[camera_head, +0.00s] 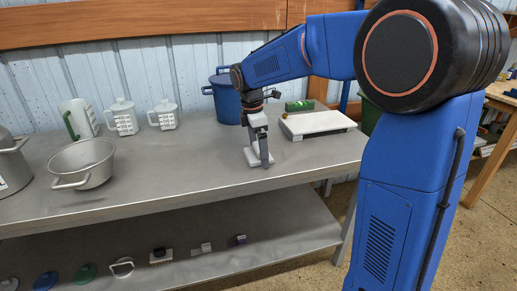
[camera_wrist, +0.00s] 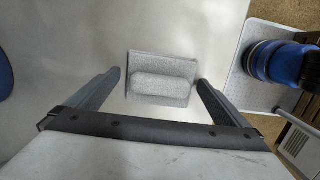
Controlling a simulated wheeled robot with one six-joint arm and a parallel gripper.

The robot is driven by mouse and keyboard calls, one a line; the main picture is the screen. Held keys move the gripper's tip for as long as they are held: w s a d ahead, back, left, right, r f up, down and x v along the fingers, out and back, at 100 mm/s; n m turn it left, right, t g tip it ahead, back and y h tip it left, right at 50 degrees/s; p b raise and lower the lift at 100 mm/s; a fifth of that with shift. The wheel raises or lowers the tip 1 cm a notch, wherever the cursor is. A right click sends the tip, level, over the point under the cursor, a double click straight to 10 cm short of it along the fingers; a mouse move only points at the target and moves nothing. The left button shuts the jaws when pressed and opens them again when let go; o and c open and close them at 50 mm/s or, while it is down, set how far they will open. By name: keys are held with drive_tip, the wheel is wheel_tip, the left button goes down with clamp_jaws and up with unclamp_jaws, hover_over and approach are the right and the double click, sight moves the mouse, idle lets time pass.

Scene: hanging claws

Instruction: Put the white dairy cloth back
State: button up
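The white dairy cloth (camera_wrist: 162,86) is a folded, pale grey-white pad with a raised roll across it, lying on the metal table. In the head view the cloth (camera_head: 251,157) shows only in part, behind my gripper. My gripper (camera_head: 264,162) points down over it near the table's front edge. In the wrist view my gripper (camera_wrist: 159,82) has its two fingers spread, one to each side of the cloth, with visible gaps. I cannot tell exactly how high the fingertips are above the table.
White jugs (camera_head: 123,118) and a metal pot (camera_head: 84,163) are to the left. The lower shelf (camera_head: 230,252) holds several brushes and small items. The table front is clear.

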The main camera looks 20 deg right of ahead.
sight(255, 147)
drive_tip(key=shift+r, duration=0.1)
wheel_tip(255, 147, up, 12)
drive_tip(key=a, duration=0.1)
drive_tip(key=shift+a, duration=0.2)
drive_tip(key=s+d+f+m+t, duration=0.1)
drive_tip(key=s+d+m, duration=0.15)
drive_tip(key=s, duration=0.35)
drive_tip(key=s+d+f+m+t+y, duration=0.1)
drive_tip(key=s+d+m, duration=0.1)
drive_tip(key=s+m, duration=0.3)
drive_tip(key=s+d+f+m, duration=0.1)
drive_tip(key=s+d+m, duration=0.1)
drive_tip(key=s, duration=0.5)
drive_tip(key=s+d+f+m+t, duration=0.2)
drive_tip(key=s+f+m, duration=0.6)
drive_tip(key=s+f, duration=0.3)
drive_tip(key=s, duration=0.4)
drive_tip(key=shift+s+t, duration=0.2)
drive_tip(key=shift+t, duration=0.2)
drive_tip(key=shift+r+m, duration=0.1)
drive_tip(key=shift+m, duration=0.15)
